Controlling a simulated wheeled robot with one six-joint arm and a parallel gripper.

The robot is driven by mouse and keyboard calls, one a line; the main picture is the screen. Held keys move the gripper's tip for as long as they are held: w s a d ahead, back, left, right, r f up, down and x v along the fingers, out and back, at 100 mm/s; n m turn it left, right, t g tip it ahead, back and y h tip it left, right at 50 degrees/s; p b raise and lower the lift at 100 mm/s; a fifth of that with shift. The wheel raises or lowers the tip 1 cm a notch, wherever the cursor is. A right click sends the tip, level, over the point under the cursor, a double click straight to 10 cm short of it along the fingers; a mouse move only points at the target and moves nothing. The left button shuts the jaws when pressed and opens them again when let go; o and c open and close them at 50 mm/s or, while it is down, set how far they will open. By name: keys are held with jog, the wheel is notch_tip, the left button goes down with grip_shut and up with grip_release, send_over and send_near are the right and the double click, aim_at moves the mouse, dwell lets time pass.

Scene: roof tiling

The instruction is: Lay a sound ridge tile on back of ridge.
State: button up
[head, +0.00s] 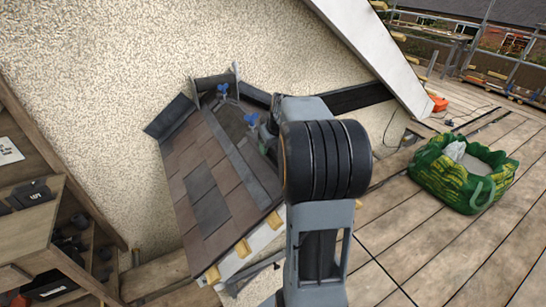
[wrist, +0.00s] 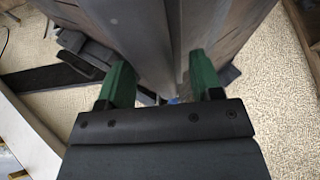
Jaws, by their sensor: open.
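A small tiled roof (head: 205,180) stands against the rough rendered wall. A long grey ridge strip (head: 245,170) runs along its top edge; I cannot tell whether it is laid ridge tile or bare ridge. My gripper (wrist: 162,82) shows green fingers, spread apart and empty. Beyond and between them, in the wrist view, runs the grey ridge (wrist: 150,45). In the head view my arm hides the gripper and much of the roof's right side. No loose ridge tile is clearly identifiable.
A wooden shelf rack (head: 35,225) with dark pieces stands at left. A green bag (head: 465,180) sits on the plank deck at right. A sloping white board (head: 375,55) overhangs the back. The deck at lower right (head: 450,250) is clear.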

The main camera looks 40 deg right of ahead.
jog(key=shift+c, duration=0.4)
grip_shut()
dwell(0.9)
jog(key=shift+w+r, duration=0.1)
jog(key=shift+r, duration=0.05)
